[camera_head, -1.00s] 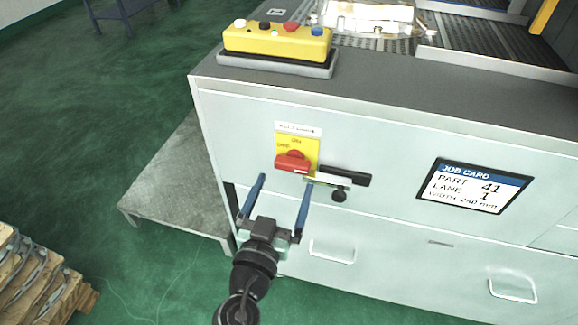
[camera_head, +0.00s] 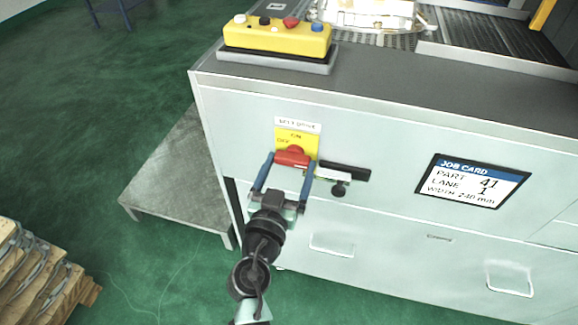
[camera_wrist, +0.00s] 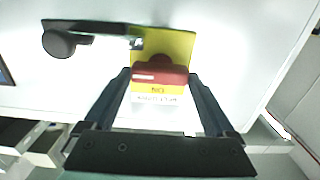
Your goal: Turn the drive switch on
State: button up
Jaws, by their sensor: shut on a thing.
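The drive switch is a red rotary handle (camera_head: 292,158) on a yellow plate (camera_head: 308,140) marked ON and OFF, on the cabinet's front panel. My gripper (camera_head: 289,160) is at the switch, with one blue finger on each side of the red handle. It is shut on the handle. In the wrist view the red handle (camera_wrist: 159,72) lies between the two fingertips, with its bar lying across the picture. The fingers hide the handle's ends in the head view.
A black bar with a round knob (camera_head: 341,176) sits just right of the switch. A yellow button box (camera_head: 277,42) stands on the cabinet top. A job card display (camera_head: 473,182) is farther right. A low grey platform (camera_head: 180,180) stands at left.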

jog(key=shift+c, duration=0.7)
jog(key=shift+n, duration=0.4)
jog(key=shift+a+f+n+b, duration=0.1)
jog(key=shift+n+b, duration=0.4)
jog(key=shift+n, duration=0.5)
jog(key=n, duration=0.6)
jog(key=shift+b, duration=0.35)
jog(key=n, duration=0.4)
jog(key=shift+n, duration=0.4)
jog(key=n+p, duration=0.1)
jog(key=n, duration=0.3)
jog(key=shift+n, duration=0.3)
